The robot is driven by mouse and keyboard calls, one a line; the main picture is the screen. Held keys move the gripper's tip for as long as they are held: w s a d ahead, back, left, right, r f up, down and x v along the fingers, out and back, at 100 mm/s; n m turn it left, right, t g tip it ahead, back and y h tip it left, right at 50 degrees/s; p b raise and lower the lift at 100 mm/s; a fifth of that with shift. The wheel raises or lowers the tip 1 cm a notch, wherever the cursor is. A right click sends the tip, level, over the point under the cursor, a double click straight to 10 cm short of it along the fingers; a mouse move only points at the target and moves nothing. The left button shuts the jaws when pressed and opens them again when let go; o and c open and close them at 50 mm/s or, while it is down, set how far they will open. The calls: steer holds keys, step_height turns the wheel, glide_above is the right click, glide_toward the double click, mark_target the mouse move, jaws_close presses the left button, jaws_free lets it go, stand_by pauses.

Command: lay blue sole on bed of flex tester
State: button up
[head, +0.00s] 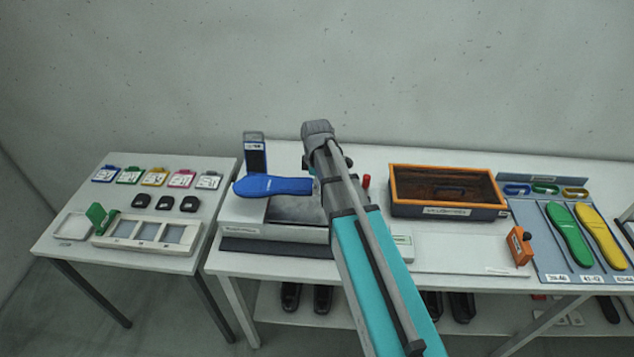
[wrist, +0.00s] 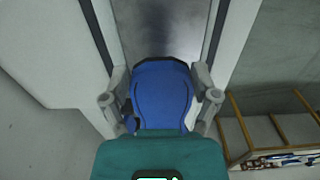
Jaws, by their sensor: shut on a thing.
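The blue sole (head: 273,185) is held level in the head view, above the flex tester (head: 272,230), its toe pointing left. The tester's bed (head: 295,209) is a dark grey metal plate, partly hidden by the sole and my arm. My gripper (head: 318,187) is shut on the right end of the sole; my arm hides most of it. In the wrist view my gripper (wrist: 161,98) has a finger on each side of the blue sole (wrist: 161,88), and the grey bed (wrist: 165,30) shows beyond it. The gap between sole and bed cannot be told exactly.
An upright dark device (head: 255,154) stands behind the sole. An orange-rimmed box (head: 447,208) is right of my arm. Green (head: 569,235) and yellow (head: 601,237) soles lie on a blue board farther right. A side table (head: 65,253) with tags and trays stands left.

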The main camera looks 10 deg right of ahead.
mark_target(317, 208)
steer(key=shift+s+d+f, duration=0.1)
steer(key=shift+f+b, duration=0.15)
steer(key=shift+b, duration=0.15)
steer(key=shift+f+b, duration=4.05)
steer(key=o, duration=1.2)
steer(key=shift+c, duration=0.2)
steer(key=shift+s, duration=0.1)
